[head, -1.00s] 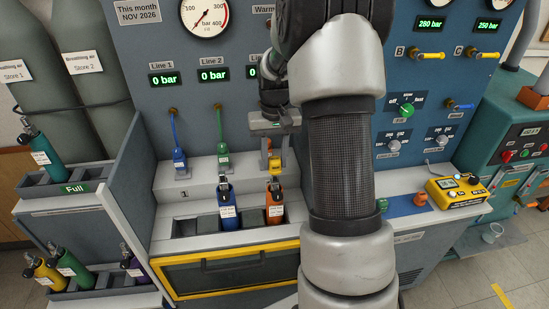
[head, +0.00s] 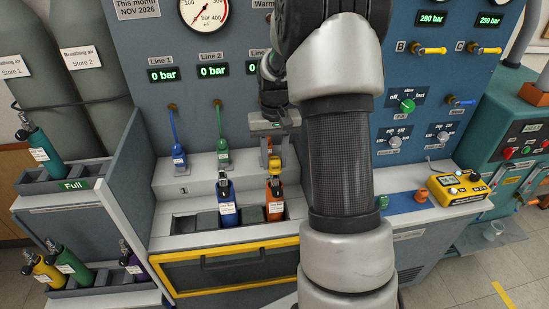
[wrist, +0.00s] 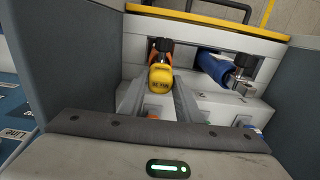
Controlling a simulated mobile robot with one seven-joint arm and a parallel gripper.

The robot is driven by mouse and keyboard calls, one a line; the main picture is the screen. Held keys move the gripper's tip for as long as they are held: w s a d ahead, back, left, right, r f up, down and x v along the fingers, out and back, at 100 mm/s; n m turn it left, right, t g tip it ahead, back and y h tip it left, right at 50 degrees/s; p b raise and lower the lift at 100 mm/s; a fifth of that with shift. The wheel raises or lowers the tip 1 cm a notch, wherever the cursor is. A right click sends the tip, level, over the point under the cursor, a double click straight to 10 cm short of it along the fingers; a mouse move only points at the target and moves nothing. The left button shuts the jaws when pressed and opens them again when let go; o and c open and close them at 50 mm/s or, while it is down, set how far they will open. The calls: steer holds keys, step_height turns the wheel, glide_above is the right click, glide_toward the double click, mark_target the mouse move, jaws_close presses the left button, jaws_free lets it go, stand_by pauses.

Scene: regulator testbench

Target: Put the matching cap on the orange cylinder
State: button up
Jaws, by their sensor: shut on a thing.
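The orange cylinder (head: 274,206) stands in the rack slot to the right of the blue cylinder (head: 228,208). My gripper (head: 273,148) points down above it. In the wrist view, my gripper (wrist: 159,90) is shut on a yellow piece (wrist: 160,77) with small dark lettering. The yellow piece also shows in the head view (head: 274,163), just above the orange cylinder's valve. I cannot tell whether it touches the valve. A dark valve knob (wrist: 163,45) and a little orange show beyond it. A small orange cap-like piece (head: 421,196) and a green one (head: 383,202) sit on the right ledge.
Blue (head: 178,155) and green (head: 222,155) connectors hang on the panel to the left. A yellow instrument (head: 460,188) stands on the right ledge. The yellow-framed front panel (head: 230,262) lies below the rack.

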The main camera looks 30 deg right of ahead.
steer(key=shift+f+b, duration=0.6)
steer(key=shift+f, duration=0.4)
steer(key=o, duration=1.1)
step_height(320, 180, up, 18)
steer(key=shift+f+p, duration=0.25)
steer(key=shift+p, duration=0.25)
